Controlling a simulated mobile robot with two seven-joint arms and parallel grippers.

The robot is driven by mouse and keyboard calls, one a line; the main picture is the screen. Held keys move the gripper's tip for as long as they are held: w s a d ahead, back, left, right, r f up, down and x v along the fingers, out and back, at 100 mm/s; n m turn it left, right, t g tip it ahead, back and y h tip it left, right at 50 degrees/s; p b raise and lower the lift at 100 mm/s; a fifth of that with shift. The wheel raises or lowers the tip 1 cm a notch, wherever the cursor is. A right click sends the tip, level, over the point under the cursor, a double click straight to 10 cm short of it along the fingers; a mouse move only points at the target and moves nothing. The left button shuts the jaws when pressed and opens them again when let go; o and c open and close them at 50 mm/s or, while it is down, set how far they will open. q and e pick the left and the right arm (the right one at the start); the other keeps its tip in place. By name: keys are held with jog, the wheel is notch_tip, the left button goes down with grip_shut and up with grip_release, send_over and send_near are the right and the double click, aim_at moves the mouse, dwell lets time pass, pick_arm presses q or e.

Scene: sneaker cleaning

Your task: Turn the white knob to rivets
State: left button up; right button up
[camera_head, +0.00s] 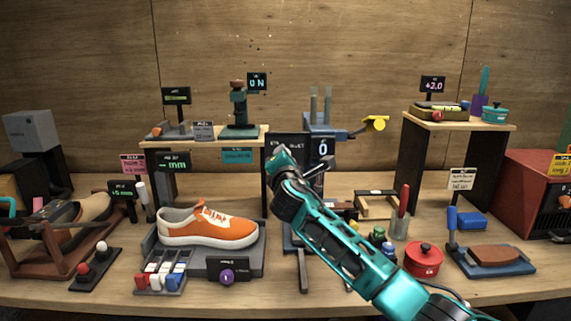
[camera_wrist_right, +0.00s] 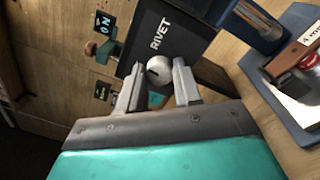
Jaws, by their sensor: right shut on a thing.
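The white knob (camera_wrist_right: 159,70) is a round pale ball with a dark mark, on a black panel (camera_wrist_right: 172,38) whose white lettering reads "RIVET" in the right wrist view. My right gripper (camera_wrist_right: 158,84) has its two grey fingers on either side of the knob and is shut on it. In the head view the same black panel (camera_head: 287,146) stands at the middle of the table, beside a display reading "0". There my teal right arm reaches up to it from the lower right, and the knob is hidden behind my gripper. My left gripper is not in view.
An orange sneaker (camera_head: 209,227) sits on a grey stand left of the panel. A wooden shelf (camera_head: 245,134) stands behind it. A red pot (camera_head: 423,259), a cup with a red-handled tool (camera_head: 400,228) and small jars are right of my arm.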

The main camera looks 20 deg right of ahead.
jog(key=m+h+b, duration=0.1)
jog(key=m+b, duration=0.3)
jog(key=m, duration=0.6)
jog(key=shift+a+f+m+b, duration=0.1)
jog(key=shift+m+b, duration=0.2)
jog(key=shift+m, duration=0.1)
jog(key=o, duration=1)
jog(key=shift+o, duration=0.2)
jog(key=v, duration=1.3)
